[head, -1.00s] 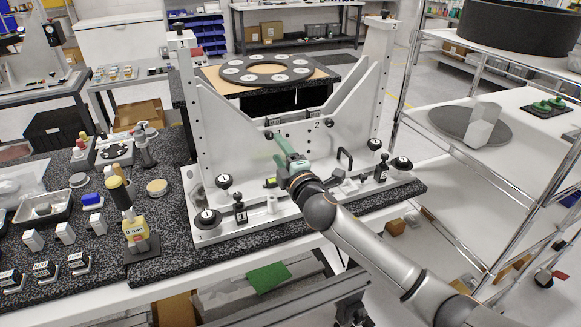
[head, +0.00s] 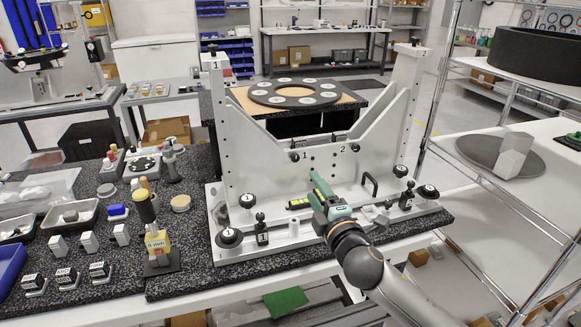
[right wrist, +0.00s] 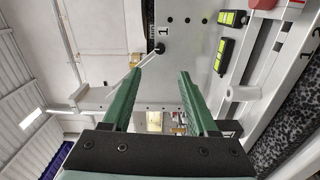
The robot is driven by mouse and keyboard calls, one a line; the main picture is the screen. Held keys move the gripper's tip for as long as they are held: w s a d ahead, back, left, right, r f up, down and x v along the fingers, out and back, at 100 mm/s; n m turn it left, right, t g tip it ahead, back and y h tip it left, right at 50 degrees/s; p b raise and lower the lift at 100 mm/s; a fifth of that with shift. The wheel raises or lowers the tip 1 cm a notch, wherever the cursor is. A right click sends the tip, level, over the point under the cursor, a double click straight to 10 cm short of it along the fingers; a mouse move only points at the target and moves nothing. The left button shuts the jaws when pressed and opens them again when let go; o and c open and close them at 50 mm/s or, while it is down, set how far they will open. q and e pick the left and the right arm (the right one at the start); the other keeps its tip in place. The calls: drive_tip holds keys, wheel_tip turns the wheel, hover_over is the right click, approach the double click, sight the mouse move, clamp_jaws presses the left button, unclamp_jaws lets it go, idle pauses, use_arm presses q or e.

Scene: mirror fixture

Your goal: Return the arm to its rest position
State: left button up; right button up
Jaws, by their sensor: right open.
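My right arm comes in from the bottom right in the head view. Its green right gripper (head: 314,178) is in front of the grey mirror fixture (head: 325,172), above the fixture's base plate. The jaws are open, with two green fingers apart in the right wrist view (right wrist: 160,72). I see nothing held between them. The upright fixture plate carries the marks 1 and 2, with black knobs at its base. In the wrist view a dark knob by the mark 1 (right wrist: 160,48) shows beyond the fingertips. My left gripper is out of view.
A black speckled bench top (head: 110,250) holds the fixture and several small parts at left. A yellow tool (head: 157,245) stands left of the fixture. A wire shelf (head: 500,175) with a black ring (head: 525,52) stands at right. A green-and-black level (head: 299,204) lies near the gripper.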

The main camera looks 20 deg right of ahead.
drive_tip(key=s+f+m, duration=0.1)
drive_tip(key=f, duration=0.2)
drive_tip(key=s+a+f+m+g, duration=0.1)
drive_tip(key=f, duration=0.3)
drive_tip(key=s+f+m+g, duration=0.1)
drive_tip(key=s+f, duration=0.1)
drive_tip(key=f, duration=0.1)
drive_tip(key=shift+s+a+f+y, duration=0.1)
drive_tip(key=shift+a+f+y, duration=0.1)
drive_tip(key=shift+a+y, duration=0.2)
drive_tip(key=s+f+m+g, duration=0.1)
drive_tip(key=s+f, duration=0.1)
drive_tip(key=f, duration=0.1)
drive_tip(key=s+a+f+m, duration=0.1)
drive_tip(key=s+f, duration=0.1)
drive_tip(key=f, duration=0.1)
drive_tip(key=s+f+m+g, duration=0.1)
drive_tip(key=s+f, duration=0.1)
drive_tip(key=f, duration=0.1)
drive_tip(key=shift+s+a+g+y, duration=0.2)
drive_tip(key=shift+g+y, duration=0.1)
drive_tip(key=shift+y, duration=0.1)
drive_tip(key=s+f+m+g, duration=0.4)
drive_tip(key=s+f+m, duration=0.5)
drive_tip(key=s+f, duration=0.5)
drive_tip(key=s+a, duration=0.1)
drive_tip(key=s, duration=0.4)
drive_tip(key=shift+s+f+m, duration=0.15)
drive_tip(key=shift+s+m, duration=0.15)
drive_tip(key=shift+d, duration=0.1)
